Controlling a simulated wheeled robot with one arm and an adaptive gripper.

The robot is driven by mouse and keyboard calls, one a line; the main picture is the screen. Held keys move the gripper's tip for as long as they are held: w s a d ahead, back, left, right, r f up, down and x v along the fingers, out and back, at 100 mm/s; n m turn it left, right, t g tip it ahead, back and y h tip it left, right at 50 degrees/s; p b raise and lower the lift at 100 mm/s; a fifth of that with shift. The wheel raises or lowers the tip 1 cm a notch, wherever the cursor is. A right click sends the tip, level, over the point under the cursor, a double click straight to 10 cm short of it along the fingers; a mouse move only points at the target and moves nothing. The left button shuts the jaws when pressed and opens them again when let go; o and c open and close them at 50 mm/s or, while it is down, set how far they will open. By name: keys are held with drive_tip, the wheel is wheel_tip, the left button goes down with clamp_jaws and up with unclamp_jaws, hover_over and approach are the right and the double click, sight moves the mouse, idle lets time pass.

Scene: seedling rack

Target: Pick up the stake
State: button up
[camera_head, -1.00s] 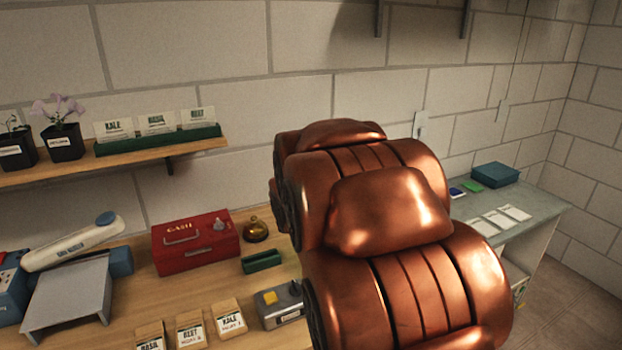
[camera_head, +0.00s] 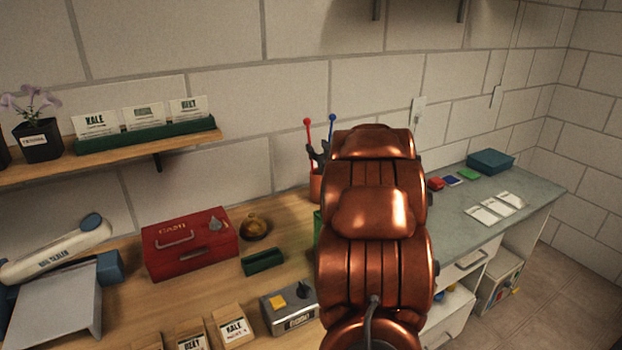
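Two thin stakes stand near the wall, just left of my arm in the head view. One has a red ball top (camera_head: 307,122) and the other a blue ball top (camera_head: 332,118). Their lower ends are at an orange-brown pot (camera_head: 315,188), partly hidden by my arm. Dark parts, apparently of my gripper (camera_head: 318,156), show at the arm's left edge beside the stakes. The rest of the gripper is hidden behind my copper-coloured arm. I cannot tell whether it touches a stake or whether its fingers are open.
A red cash box (camera_head: 190,243), a brass bell (camera_head: 255,227), a green holder (camera_head: 262,262) and a grey button box (camera_head: 290,308) stand on the wooden bench. Seed packets (camera_head: 234,326) lie in front. A shelf (camera_head: 110,160) hangs above left. A grey counter (camera_head: 460,225) lies right.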

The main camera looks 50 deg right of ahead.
sight(309, 139)
drive_tip(key=shift+p+x, duration=1.45)
drive_tip(key=shift+x, duration=2.35)
drive_tip(key=shift+a, duration=0.15)
drive_tip(key=shift+c, duration=0.2)
clamp_jaws()
